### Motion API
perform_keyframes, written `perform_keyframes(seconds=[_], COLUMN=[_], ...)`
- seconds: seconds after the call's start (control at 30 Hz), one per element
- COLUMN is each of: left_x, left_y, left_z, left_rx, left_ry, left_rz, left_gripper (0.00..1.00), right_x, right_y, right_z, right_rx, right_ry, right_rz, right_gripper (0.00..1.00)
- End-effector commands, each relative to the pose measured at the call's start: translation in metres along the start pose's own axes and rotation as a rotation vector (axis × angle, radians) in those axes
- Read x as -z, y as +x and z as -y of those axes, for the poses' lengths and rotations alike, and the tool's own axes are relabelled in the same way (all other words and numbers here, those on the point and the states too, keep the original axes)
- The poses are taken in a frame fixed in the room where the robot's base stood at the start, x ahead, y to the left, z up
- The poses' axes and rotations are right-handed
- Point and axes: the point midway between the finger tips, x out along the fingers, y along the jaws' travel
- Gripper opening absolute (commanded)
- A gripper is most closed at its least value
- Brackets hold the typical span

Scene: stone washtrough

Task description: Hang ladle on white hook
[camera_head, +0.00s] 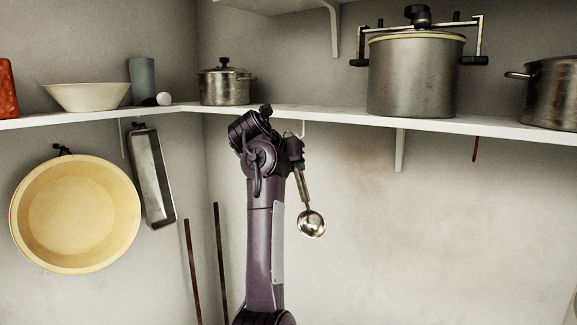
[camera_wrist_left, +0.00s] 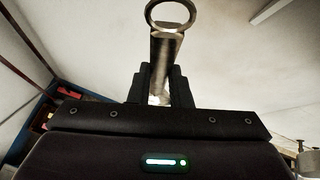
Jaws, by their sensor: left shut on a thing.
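The metal ladle (camera_head: 311,222) hangs bowl-down from my left gripper (camera_head: 296,150) in the head view, slightly tilted. My left gripper is shut on the upper part of its handle. In the left wrist view, the handle (camera_wrist_left: 164,55) stands between the dark fingers (camera_wrist_left: 161,88), and its ring end (camera_wrist_left: 170,13) sticks out past the fingertips. A small, thin white hook (camera_head: 304,128) shows under the shelf edge, just above the gripper in the picture. The gap in depth between ring and hook is hard to tell. My right gripper is in neither view.
A white shelf (camera_head: 330,118) runs above, carrying a large pressure pot (camera_head: 412,80), a small pot (camera_head: 225,87) and a bowl (camera_head: 85,97). A yellow basin (camera_head: 75,215) and a metal tray (camera_head: 153,178) hang on the left wall. A shelf bracket (camera_head: 399,150) stands to the right.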

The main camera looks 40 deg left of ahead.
Motion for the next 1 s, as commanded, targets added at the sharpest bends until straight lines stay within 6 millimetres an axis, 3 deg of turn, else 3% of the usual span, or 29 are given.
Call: perform_keyframes(seconds=[0.8,1.0], left_x=[-0.023,-0.019], left_y=[0.042,0.052], left_z=[0.013,0.012], left_rx=[0.001,0.000], left_ry=[0.001,0.001], left_rz=[0.001,0.001], left_gripper=[0.00,0.00], right_x=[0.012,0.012], right_y=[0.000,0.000], right_z=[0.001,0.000], right_rx=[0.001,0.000], right_ry=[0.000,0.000], right_rz=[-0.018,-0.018], right_gripper=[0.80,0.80])
